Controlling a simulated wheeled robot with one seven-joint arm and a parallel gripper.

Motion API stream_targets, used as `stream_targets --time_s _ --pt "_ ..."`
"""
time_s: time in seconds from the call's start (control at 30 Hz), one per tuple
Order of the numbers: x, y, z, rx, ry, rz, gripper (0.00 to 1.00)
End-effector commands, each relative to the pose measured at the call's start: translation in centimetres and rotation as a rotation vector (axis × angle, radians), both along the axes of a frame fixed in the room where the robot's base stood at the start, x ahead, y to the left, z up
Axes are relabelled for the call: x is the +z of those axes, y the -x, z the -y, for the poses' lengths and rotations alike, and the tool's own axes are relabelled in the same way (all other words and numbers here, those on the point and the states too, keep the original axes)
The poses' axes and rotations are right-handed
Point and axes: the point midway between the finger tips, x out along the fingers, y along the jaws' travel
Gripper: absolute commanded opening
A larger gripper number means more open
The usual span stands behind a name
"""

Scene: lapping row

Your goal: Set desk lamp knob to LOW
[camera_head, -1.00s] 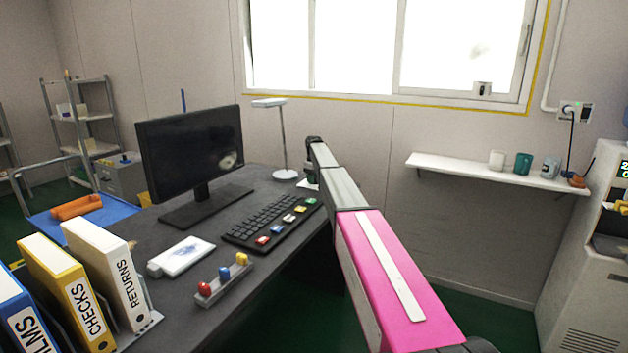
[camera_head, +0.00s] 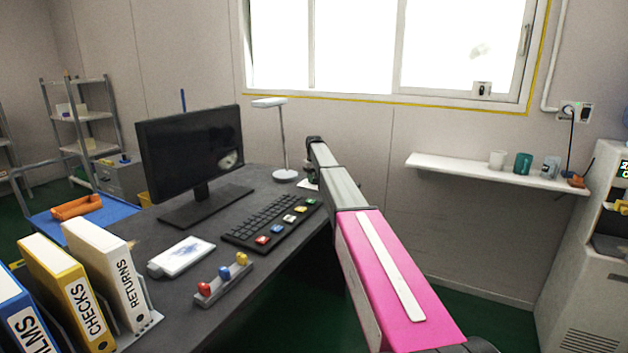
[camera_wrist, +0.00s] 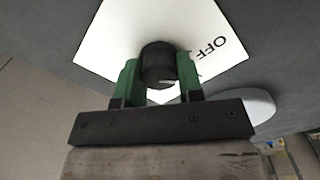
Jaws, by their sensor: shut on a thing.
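The desk lamp (camera_head: 282,138) stands at the far end of the desk, left of my arm, with a white head, thin post and round base. In the wrist view, a black round knob (camera_wrist: 157,62) sits on a white plate (camera_wrist: 112,38) marked "OFF"; other lettering is hidden behind the gripper. My gripper (camera_wrist: 158,75) has its green fingers on either side of the knob, shut on it. A small light mark shows low on the knob. The white lamp base (camera_wrist: 248,108) is right of the gripper. In the head view my arm hides the knob.
The dark desk (camera_head: 190,240) carries a monitor (camera_head: 190,150), a keyboard (camera_head: 270,222) with coloured keys, a rack with coloured pegs (camera_head: 224,280) and binders (camera_head: 105,275). A wall shelf (camera_head: 480,172) with mugs is at right. The floor right of the desk looks clear.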

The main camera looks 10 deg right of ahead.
Motion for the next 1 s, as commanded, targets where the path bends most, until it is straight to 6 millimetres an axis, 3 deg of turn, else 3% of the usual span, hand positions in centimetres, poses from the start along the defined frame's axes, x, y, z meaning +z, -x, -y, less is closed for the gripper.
stream_targets --time_s 0.5,1.0 --pt "0.07 -0.02 0.15 -0.439 0.001 -0.001 0.11" --pt "0.09 -0.01 0.2 -0.609 0.0 0.0 0.11"
